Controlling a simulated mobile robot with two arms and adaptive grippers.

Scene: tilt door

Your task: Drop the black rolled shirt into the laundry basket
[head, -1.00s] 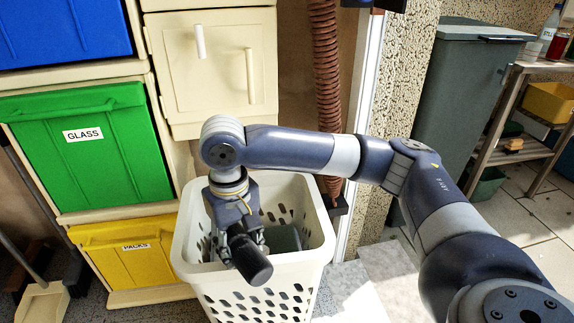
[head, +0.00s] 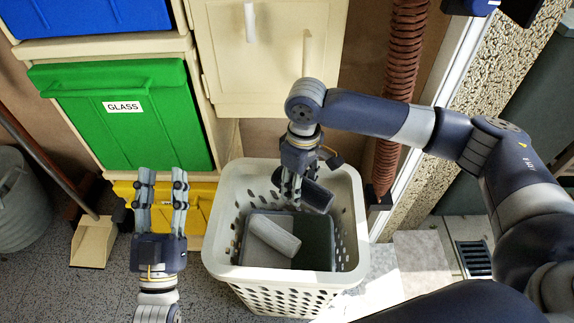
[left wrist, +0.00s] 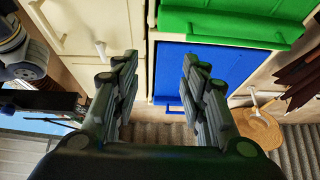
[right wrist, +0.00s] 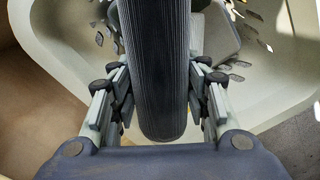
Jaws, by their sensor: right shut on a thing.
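The black rolled shirt (head: 317,197) is a dark ribbed cylinder held by my right gripper (head: 292,195). In the right wrist view the shirt (right wrist: 155,65) lies between the two fingers of the right gripper (right wrist: 160,105), which are shut on it. The shirt is above the opening of the white laundry basket (head: 228,197), toward its back. The basket's pale rim also shows in the right wrist view (right wrist: 45,50). My left gripper (head: 163,178) is open and empty, left of the basket. Its spread fingers show in the left wrist view (left wrist: 157,70).
A grey roll (head: 273,236) and flat dark grey items (head: 314,240) lie in the basket. Green (head: 120,115) and yellow bins (head: 195,205) and a cream cabinet (head: 265,60) stand behind. A brown corrugated hose (head: 395,100) runs down behind the basket's right side.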

